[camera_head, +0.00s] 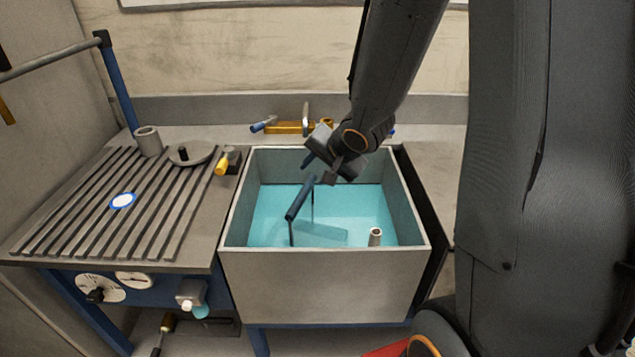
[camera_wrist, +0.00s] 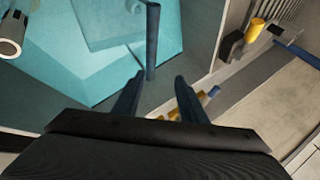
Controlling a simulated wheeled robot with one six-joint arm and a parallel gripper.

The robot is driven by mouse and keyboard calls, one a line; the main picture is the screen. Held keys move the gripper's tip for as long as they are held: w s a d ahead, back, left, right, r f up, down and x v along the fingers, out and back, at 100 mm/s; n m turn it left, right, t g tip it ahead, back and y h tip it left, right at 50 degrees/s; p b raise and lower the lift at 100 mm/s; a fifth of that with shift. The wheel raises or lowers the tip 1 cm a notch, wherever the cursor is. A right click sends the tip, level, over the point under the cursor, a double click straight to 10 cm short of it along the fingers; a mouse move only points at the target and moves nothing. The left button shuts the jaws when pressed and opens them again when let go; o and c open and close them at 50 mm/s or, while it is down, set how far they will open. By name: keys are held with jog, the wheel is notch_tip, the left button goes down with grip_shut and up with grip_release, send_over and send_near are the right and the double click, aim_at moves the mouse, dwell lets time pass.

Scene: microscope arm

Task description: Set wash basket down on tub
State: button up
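The tub (camera_head: 325,275) is a grey, open box holding turquoise water. The wash basket stands inside it, its body (camera_head: 322,236) faint under the water and its dark blue handle (camera_head: 300,198) rising above on thin posts. In the wrist view the basket's handle (camera_wrist: 152,40) stands just beyond my fingertips, with its pale body (camera_wrist: 115,22) below the water. My gripper (camera_head: 320,170) is over the back part of the tub, above and behind the handle. In the wrist view my gripper (camera_wrist: 158,88) has its two blue fingers apart, with nothing between them.
A short pipe (camera_head: 375,236) stands up in the tub's front right; it also shows in the wrist view (camera_wrist: 14,34). A brass tap (camera_head: 290,127) sits behind the tub. The slatted drainboard (camera_head: 105,205) at left carries a cup (camera_head: 148,141) and a yellow-handled tool (camera_head: 222,164).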

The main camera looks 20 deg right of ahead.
jog(key=s+n+g, duration=0.2)
jog(key=s+n, duration=0.1)
jog(key=s, duration=0.3)
jog(key=s+a+n+g+h, duration=0.1)
jog(key=s+n+g, duration=0.1)
jog(key=s, duration=0.4)
jog(key=s+n+g, duration=0.2)
jog(key=s+n, duration=0.2)
jog(key=s, duration=0.3)
jog(key=shift+a+f+g+h, duration=0.25)
jog(key=shift+a+g+h, duration=0.05)
jog(key=shift+a+h, duration=0.1)
